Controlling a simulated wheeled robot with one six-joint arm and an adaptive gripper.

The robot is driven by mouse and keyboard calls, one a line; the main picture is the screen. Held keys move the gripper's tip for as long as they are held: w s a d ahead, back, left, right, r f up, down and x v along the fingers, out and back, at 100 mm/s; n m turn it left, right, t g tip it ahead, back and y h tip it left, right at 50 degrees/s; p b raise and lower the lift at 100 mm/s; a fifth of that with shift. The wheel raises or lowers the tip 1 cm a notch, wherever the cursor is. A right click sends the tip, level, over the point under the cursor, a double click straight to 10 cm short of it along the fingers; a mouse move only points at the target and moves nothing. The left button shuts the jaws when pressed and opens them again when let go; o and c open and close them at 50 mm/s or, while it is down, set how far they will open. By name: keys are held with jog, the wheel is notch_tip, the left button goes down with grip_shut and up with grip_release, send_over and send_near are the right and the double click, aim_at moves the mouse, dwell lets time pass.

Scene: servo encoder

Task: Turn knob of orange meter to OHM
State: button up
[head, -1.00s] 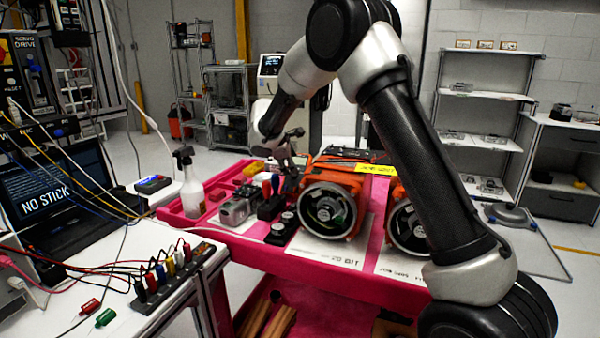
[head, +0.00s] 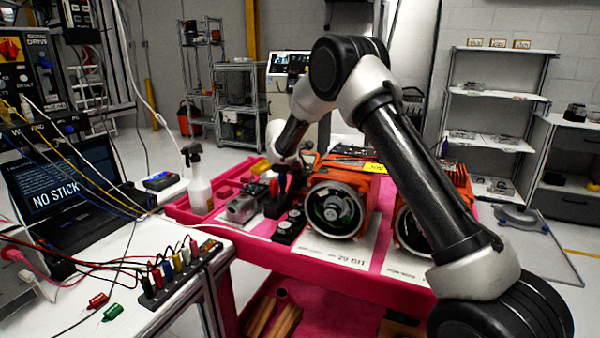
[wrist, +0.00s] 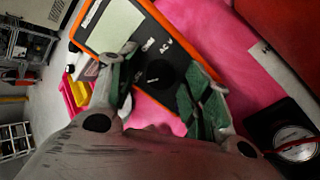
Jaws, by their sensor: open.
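The orange meter (wrist: 188,40) lies at the top centre of the wrist view, with a black face, a pale blank-looking screen (wrist: 108,27) and the printed words OHM and AC V. Its round black knob (wrist: 154,76) has a small white mark; I cannot tell which label it points to. My gripper (wrist: 163,68) is open, with one green-padded finger to each side of the knob. I cannot tell whether either finger touches it. In the head view my gripper (head: 284,183) is low over the pink cart, small and partly hidden, and I cannot make out the meter there.
The pink cart (head: 390,284) carries orange motor units (head: 370,190), black gauges (head: 288,226) and a spray bottle (head: 198,185). A bench at left holds a laptop (head: 55,185) and a strip of coloured plugs (head: 180,272). A black gauge (wrist: 290,140) shows in the wrist view.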

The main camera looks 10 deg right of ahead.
jog(key=c, duration=1)
jog(key=shift+m, duration=0.8)
jog(key=shift+c, duration=0.2)
jog(key=o, duration=1)
jog(key=shift+o, duration=0.2)
jog(key=v, duration=1.2)
